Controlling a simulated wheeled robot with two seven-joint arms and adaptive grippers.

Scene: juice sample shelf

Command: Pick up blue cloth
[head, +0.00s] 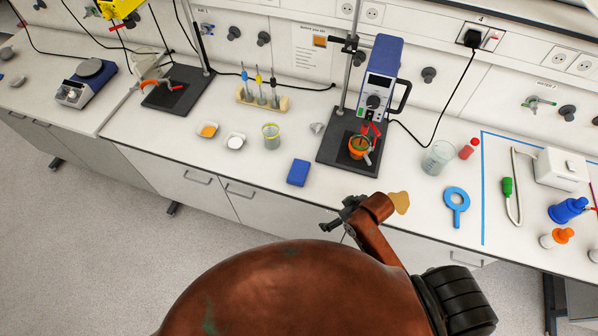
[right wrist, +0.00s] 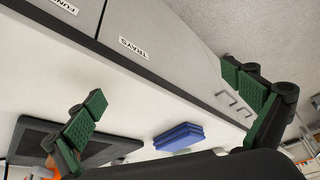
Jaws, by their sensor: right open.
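The blue cloth (head: 298,172) is a small folded block lying flat on the white bench near its front edge. It also shows in the right wrist view (right wrist: 180,137), low in the picture between the two finger sides. My right gripper (head: 342,214) is in front of the bench edge, to the right of the cloth and nearer to me, apart from it. In the right wrist view its green-padded fingers (right wrist: 168,106) are wide apart with nothing between them. My left gripper is not in view.
Behind the cloth stand a glass beaker (head: 271,136) and two small dishes, one with white contents (head: 235,142). A stirrer's black base plate (head: 335,163) is to the right, with an orange vessel (head: 359,146) on it.

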